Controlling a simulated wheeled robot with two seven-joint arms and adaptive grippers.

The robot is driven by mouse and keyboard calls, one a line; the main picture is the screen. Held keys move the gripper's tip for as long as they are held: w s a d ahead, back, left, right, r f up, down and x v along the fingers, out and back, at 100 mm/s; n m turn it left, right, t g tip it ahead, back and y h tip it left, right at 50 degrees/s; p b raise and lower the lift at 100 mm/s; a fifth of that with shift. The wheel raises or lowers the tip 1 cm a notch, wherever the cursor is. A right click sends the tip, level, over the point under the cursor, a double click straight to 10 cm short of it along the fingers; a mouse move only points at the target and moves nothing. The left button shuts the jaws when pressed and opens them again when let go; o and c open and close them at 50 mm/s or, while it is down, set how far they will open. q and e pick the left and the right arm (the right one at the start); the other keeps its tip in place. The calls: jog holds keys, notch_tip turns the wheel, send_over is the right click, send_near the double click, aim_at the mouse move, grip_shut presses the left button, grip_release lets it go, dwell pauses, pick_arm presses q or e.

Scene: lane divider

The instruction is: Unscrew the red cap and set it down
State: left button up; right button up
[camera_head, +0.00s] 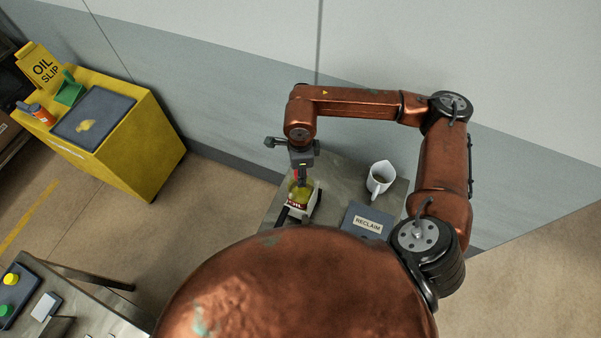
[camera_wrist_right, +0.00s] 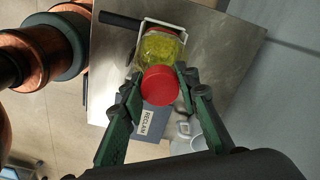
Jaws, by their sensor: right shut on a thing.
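The red cap (camera_wrist_right: 160,85) sits between the fingertips of my right gripper (camera_wrist_right: 159,76), which is shut on it from both sides. The cap overlaps the mouth end of a clear jar (camera_wrist_right: 160,48) with yellow-green contents; whether its thread is still engaged cannot be told. The jar stands in a white and dark holder (camera_wrist_right: 181,31) on a grey metal table. In the head view my right gripper (camera_head: 298,168) points down from above at the jar (camera_head: 302,192), with a little red of the cap (camera_head: 296,175) showing. My left gripper is not in view.
On the same table (camera_head: 330,175) are a white mug (camera_head: 380,178) and a dark RECLAIM pad (camera_head: 366,221), right of the jar. A wall stands close behind. A yellow cabinet (camera_head: 150,150) is at the left, another table (camera_head: 85,300) at lower left.

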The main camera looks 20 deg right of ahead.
jog(key=o, duration=0.7)
jog(key=m, duration=1.2)
